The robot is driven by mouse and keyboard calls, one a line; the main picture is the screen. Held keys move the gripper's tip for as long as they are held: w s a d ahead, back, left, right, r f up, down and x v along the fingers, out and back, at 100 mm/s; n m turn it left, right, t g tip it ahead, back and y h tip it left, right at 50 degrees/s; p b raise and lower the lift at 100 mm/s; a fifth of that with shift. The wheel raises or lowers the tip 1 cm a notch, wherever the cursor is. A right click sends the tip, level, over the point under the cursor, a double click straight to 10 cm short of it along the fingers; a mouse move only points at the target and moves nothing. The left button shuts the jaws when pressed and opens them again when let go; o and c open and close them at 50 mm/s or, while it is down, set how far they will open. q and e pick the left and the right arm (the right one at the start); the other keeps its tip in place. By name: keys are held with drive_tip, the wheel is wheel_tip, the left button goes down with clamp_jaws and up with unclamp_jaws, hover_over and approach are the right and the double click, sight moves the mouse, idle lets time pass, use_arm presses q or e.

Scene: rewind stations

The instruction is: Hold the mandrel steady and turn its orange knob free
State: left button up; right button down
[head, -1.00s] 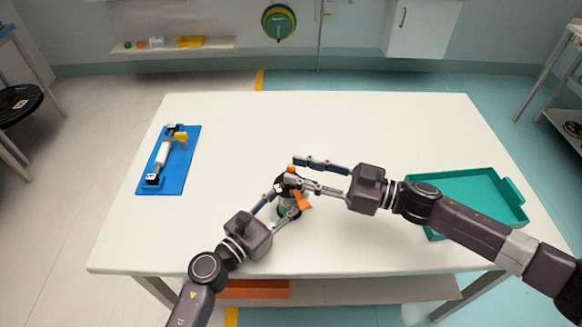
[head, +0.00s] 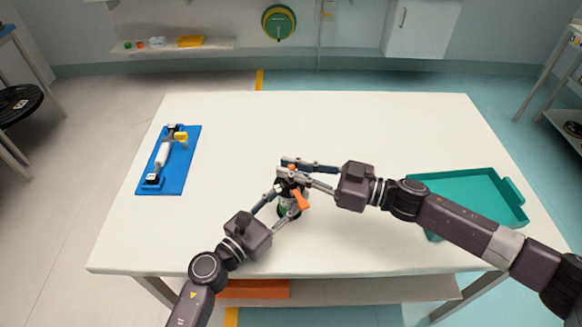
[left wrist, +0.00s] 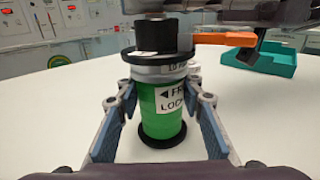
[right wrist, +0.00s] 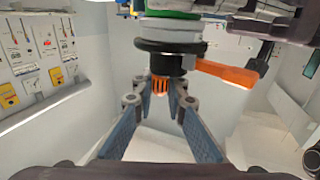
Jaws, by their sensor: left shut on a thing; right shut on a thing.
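The mandrel (left wrist: 163,118) stands upright on the white table, with a green body, grey collar, black flanges and a label with an arrow. An orange lever (left wrist: 225,39) sticks out sideways from its upper part. My left gripper (head: 284,205) is shut on the mandrel's body, one finger on each side. The orange knob (right wrist: 159,85), ribbed and small, sits at the mandrel's end in the right wrist view, which shows it upside down. My right gripper (head: 287,170) is shut on the knob from the right; its fingers partly cover the mandrel's top in the head view.
A blue board (head: 180,170) with a white roller and a yellow part lies at the left of the white table (head: 330,120). A teal tray (head: 465,183) stands at the right, under my right arm. The table's middle and back are clear.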

drive_tip(key=shift+m+t, duration=0.3)
drive_tip(key=shift+t, duration=0.1)
drive_tip(key=m+t+h, duration=0.2)
drive_tip(key=t, duration=0.1)
drive_tip(key=m+t+h, duration=0.2)
drive_tip(key=t, duration=0.1)
drive_tip(key=shift+s+a+r+m, duration=0.1)
drive_tip(key=shift+s+a+m, duration=0.1)
drive_tip(key=shift+m, duration=0.2)
drive_tip(key=shift+r+m+t+h, duration=0.1)
drive_tip(key=shift+m+t+h, duration=1.1)
drive_tip(key=shift+h, duration=0.65)
drive_tip(key=shift+r+m+t+h, duration=0.1)
drive_tip(key=shift+m+t+h, duration=1.05)
drive_tip(key=shift+h, duration=0.7)
drive_tip(key=shift+d+m+h, duration=0.2)
drive_tip(key=shift+m+h, duration=0.2)
drive_tip(key=shift+m, duration=0.05)
drive_tip(key=c, duration=1.9)
unclamp_jaws()
drive_tip(key=shift+f, duration=0.2)
